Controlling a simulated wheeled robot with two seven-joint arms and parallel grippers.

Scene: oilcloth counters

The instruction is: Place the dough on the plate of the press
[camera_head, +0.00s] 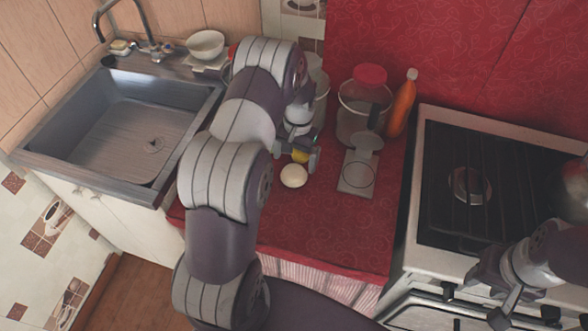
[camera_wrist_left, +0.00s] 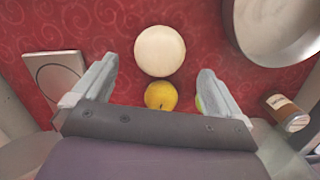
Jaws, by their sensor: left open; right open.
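The dough (camera_head: 293,176) is a pale, round ball on the red oilcloth counter. In the left wrist view the dough (camera_wrist_left: 160,50) lies just ahead of and between my fingertips, apart from both. My left gripper (camera_head: 298,156) is open and empty, low over the counter beside the dough; it also shows in the left wrist view (camera_wrist_left: 155,78). The press (camera_head: 355,180) lies to the right of the dough, its flat plate with a round outline bare. Part of the press (camera_wrist_left: 55,80) shows at the left of the wrist view. My right gripper (camera_head: 526,314) is open and empty before the stove.
A yellow fruit (camera_wrist_left: 161,96) sits between my left fingers, close to the dough. A pan (camera_wrist_left: 278,30) and a small jar (camera_wrist_left: 288,112) are to its right in the wrist view. A red-lidded container (camera_head: 356,112) and orange bottle (camera_head: 402,106) stand behind the press. The front counter is clear.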

